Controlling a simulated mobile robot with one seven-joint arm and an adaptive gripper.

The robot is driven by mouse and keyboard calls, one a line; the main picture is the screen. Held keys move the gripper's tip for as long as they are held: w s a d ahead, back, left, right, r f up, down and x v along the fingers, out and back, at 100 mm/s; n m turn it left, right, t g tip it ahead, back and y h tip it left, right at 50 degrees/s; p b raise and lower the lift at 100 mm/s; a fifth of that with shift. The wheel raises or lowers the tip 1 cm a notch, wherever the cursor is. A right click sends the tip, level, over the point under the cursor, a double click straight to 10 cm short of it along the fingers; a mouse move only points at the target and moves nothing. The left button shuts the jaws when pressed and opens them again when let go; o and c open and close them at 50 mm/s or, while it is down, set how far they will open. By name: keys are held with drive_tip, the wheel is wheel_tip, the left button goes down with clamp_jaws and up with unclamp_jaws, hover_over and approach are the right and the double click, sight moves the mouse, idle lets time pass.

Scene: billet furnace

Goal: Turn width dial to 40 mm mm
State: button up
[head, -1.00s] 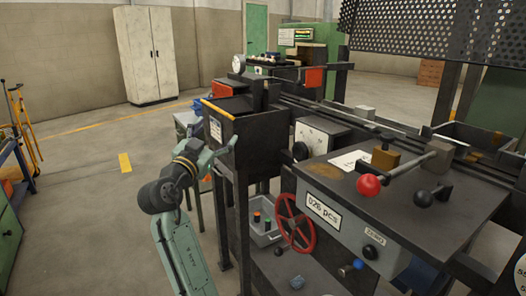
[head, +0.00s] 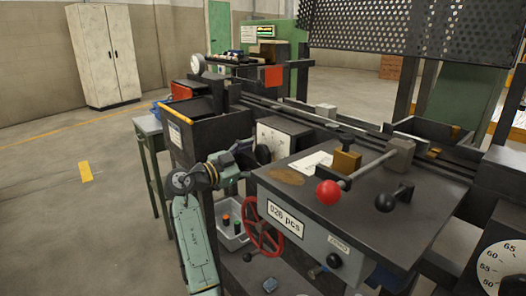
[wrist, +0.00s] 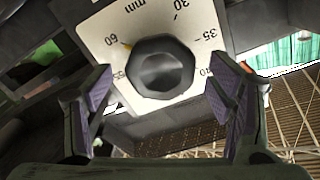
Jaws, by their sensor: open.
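The width dial is a round black knob (wrist: 160,68) on a white plate (wrist: 190,22) marked "mm". The numbers 30, 35, 60 and 65 are readable, and another at the right is partly hidden. A small yellowish mark shows beside 60; the knob's own pointer is not clear. In the head view the plate (head: 284,142) is on the machine's front, left of the sloping panel. My gripper (wrist: 160,82) is open, its two fingers on either side of the knob, with gaps visible. In the head view my gripper (head: 246,156) is in front of the dial, partly covering it.
A red handwheel (head: 263,228) and a grey bin (head: 234,240) are below my gripper. Another numbered dial (head: 497,268) is at the far right. Open floor lies to the left.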

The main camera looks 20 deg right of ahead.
sight(260, 156)
drive_tip(key=shift+p+x, duration=0.3)
drive_tip(key=shift+x, duration=1.3)
drive_tip(key=c, duration=1.2)
drive_tip(key=shift+o, duration=0.2)
